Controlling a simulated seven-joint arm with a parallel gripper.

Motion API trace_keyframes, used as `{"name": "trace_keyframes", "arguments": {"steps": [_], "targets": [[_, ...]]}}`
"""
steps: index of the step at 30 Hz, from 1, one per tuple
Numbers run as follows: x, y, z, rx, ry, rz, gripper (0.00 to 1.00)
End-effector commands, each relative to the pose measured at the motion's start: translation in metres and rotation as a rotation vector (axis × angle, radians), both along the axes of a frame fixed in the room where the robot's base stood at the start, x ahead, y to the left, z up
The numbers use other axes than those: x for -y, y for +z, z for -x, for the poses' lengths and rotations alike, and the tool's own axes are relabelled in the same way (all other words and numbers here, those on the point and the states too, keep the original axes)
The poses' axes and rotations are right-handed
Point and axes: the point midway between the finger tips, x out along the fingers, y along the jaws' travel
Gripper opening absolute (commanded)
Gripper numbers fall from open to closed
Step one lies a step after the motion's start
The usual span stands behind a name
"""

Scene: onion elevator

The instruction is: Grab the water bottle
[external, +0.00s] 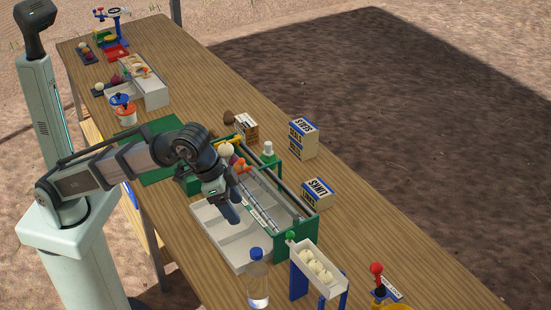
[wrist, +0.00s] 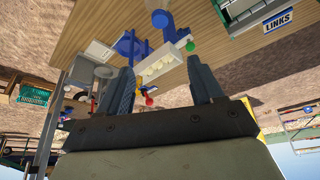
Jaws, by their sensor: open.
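The water bottle (external: 258,282) is clear with a blue cap and stands upright near the table's front edge, at the bottom of the external view. In the wrist view, what looks like its blue cap (wrist: 160,18) shows at the top edge, with most of the bottle cut off. My gripper (external: 234,213) is above the white compartment tray, up and to the left of the bottle and apart from it. In the wrist view, my gripper (wrist: 161,75) has its two fingers wide apart with nothing between them.
A white tray of pale balls (external: 320,270) on blue legs stands just right of the bottle. The green-framed machine (external: 310,228) and white compartment tray (external: 212,222) lie behind it.

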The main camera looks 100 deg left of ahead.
Motion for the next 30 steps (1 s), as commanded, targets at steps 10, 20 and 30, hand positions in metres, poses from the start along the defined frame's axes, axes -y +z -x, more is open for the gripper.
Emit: {"name": "trace_keyframes", "arguments": {"steps": [10,20,30], "targets": [[-0.001,-0.048,-0.002,-0.005,0.004,0.001,0.66],[-0.004,-0.083,-0.016,-0.006,0.006,0.0,0.66],[-0.008,-0.123,-0.032,-0.006,0.005,0.001,0.66]]}}
